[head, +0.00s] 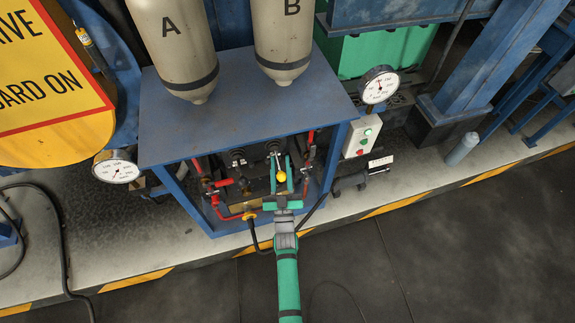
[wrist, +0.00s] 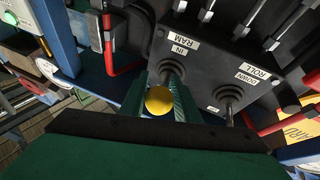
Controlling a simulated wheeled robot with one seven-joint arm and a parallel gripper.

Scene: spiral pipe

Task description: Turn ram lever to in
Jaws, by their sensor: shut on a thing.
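The ram lever has a yellow ball knob (head: 281,176) and stands on a dark valve block inside the blue bench. In the wrist view the yellow knob (wrist: 159,100) sits between the green fingers of my gripper (wrist: 165,84), which are shut on the lever. The lever's shaft runs from the knob to a round boot beside the upside-down labels "IN" and "RAM" (wrist: 207,42). In the head view my gripper (head: 281,165) reaches into the bench's open front. The fingers hide part of the shaft.
A second lever (wrist: 229,98), by the "ROLL" and "DOWN" labels, stands close to the right in the wrist view. Red pipes (head: 227,212) flank the block. The blue bench top (head: 235,110) overhangs it. A control box (head: 362,135) stands to the right.

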